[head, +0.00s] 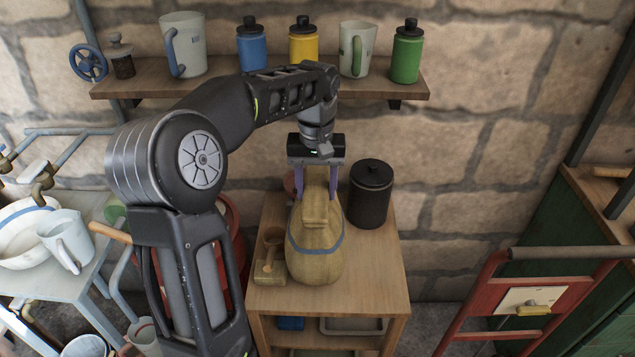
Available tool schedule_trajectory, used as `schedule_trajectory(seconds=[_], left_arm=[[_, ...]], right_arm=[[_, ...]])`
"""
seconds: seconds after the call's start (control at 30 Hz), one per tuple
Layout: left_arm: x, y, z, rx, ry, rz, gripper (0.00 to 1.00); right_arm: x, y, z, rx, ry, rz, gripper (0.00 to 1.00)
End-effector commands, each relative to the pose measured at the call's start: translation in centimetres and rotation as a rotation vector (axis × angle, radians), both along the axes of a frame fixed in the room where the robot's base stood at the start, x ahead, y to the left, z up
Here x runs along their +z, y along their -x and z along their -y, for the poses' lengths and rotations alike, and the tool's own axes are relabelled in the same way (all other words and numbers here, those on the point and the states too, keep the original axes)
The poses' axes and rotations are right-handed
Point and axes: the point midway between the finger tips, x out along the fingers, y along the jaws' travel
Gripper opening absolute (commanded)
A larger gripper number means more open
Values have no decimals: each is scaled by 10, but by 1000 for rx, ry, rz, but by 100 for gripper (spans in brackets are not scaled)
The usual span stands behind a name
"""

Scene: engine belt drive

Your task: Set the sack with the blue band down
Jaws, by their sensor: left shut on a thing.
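The tan sack with the blue band (315,256) is upright over the small wooden table (375,282) in the head view. Its base overlaps the tabletop, and I cannot tell whether it rests on the wood or hangs just above it. My left gripper (317,190) comes down from above and is shut on the top of the sack, with a finger on each side of its neck. The tabletop behind the sack is partly hidden by it. My right gripper is not in view.
A black lidded canister (371,194) stands close right of the sack. A small wooden box (269,272) sits close at its left. The tabletop's front right is clear. A wall shelf (260,82) with mugs and bottles is behind. A red hand truck (522,300) stands right.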

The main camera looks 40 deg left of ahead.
Motion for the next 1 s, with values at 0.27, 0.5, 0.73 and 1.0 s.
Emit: schedule_trajectory(seconds=[0.27, 0.5, 0.73, 1.0], left_arm=[[-7, -3, 0, -1, -3, 11, 0], [-8, -2, 0, -1, -3, 10, 0], [-30, -2, 0, -1, -2, 8, 0], [-44, -2, 0, -1, -3, 10, 0]], right_arm=[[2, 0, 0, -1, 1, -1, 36], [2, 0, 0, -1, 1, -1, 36], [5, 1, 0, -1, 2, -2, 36], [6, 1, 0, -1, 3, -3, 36]])
